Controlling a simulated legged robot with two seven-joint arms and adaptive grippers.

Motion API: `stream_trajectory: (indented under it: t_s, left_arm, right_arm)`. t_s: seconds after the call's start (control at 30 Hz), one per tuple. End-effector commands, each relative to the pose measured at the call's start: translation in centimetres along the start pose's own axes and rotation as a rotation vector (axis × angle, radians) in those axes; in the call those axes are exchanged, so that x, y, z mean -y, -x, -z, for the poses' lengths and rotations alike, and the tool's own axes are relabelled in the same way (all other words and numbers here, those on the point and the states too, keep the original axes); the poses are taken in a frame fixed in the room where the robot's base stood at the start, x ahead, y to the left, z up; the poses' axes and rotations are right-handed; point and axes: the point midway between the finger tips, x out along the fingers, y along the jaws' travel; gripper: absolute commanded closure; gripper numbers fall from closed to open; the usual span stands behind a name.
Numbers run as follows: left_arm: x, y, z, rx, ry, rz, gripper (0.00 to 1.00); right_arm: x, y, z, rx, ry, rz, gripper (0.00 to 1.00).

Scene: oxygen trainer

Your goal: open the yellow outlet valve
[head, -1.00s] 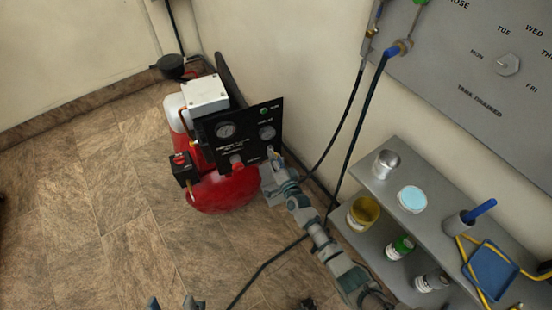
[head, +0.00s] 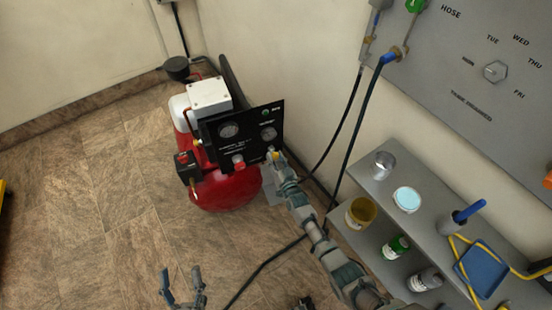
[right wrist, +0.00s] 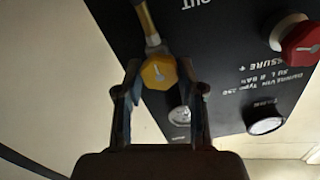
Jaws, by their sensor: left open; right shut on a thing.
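The yellow outlet valve (right wrist: 158,72) is a faceted yellow knob with a pale mark on its face, below a brass fitting in the right wrist view. It sits at the black panel (head: 243,140) of the red compressor (head: 226,190). My right gripper (right wrist: 160,82) has its two fingers on either side of the knob and is shut on it. In the head view my right gripper (head: 273,157) is at the panel's lower right corner and largely covers the valve. My left gripper (head: 182,279) is open and empty, above the floor at the bottom.
The panel carries gauges (head: 229,130) and a red knob (right wrist: 300,42). A grey shelf (head: 365,193) with cans and a blue dustpan (head: 481,268) stands at the right. A hose (head: 345,130) hangs from the wall board (head: 475,60). The tiled floor at left is mostly clear.

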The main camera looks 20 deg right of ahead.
Motion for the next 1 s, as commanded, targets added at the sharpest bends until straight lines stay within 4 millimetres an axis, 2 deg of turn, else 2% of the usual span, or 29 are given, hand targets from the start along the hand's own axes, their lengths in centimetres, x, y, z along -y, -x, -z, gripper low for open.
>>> stream_trajectory:
  t_s: [0.03,0.53,0.57,0.6,0.67,1.0]
  left_arm:
    - [0.04,0.01,-0.19,0.004,0.000,0.000,0.37]
    - [0.05,-0.01,-0.32,0.012,-0.001,0.000,0.37]
    - [0.05,-0.01,-0.32,0.012,-0.001,0.000,0.37]
    - [0.05,-0.01,-0.31,0.012,-0.001,0.000,0.37]
    - [0.05,-0.02,-0.30,0.012,-0.001,0.000,0.37]
    - [0.03,0.10,-0.10,0.010,-0.002,0.001,0.37]
  right_arm:
    - [-0.11,0.38,-1.13,0.022,0.009,-0.003,0.97]
    - [-0.14,0.38,-1.18,0.023,0.027,-0.003,0.97]
    - [-0.14,0.39,-1.18,0.023,0.027,-0.003,0.59]
    - [-0.14,0.38,-1.16,0.022,0.026,-0.003,0.49]
    - [-0.12,0.34,-1.00,0.018,0.026,-0.002,0.37]
    - [-0.05,0.39,-0.35,0.006,0.025,-0.001,0.37]
